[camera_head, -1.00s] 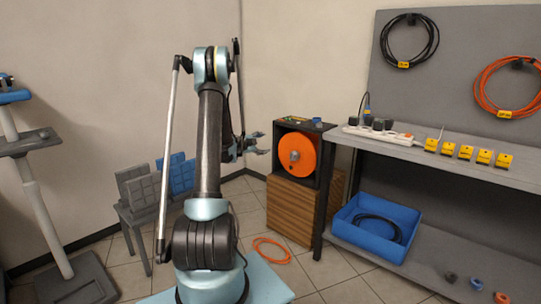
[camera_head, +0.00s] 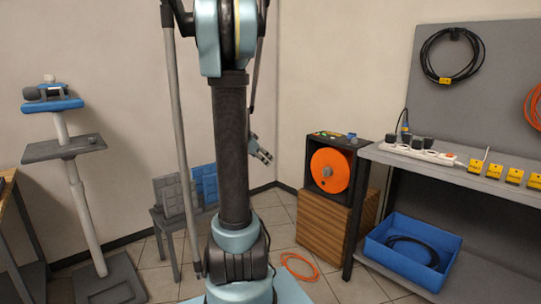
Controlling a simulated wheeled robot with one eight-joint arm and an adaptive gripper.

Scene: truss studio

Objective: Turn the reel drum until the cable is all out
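An orange reel drum (camera_head: 330,160) with a grey hub sits in a dark open-fronted case (camera_head: 360,148) on a slatted wooden box. A loop of orange cable (camera_head: 299,266) lies on the floor left of the box. Whether any cable is still wound on the drum cannot be told. My gripper (camera_head: 265,157) is in the air left of the drum and apart from it. Its fingers look spread with nothing between them. My upright arm hides part of the wall and floor behind it.
A grey bench (camera_head: 455,174) on the right carries a power strip (camera_head: 420,152) and yellow tags. A blue bin (camera_head: 414,266) with black cable is on its lower shelf. Chairs (camera_head: 175,210) stand behind my arm. A stand (camera_head: 84,200) is at the left. Floor before the reel is mostly clear.

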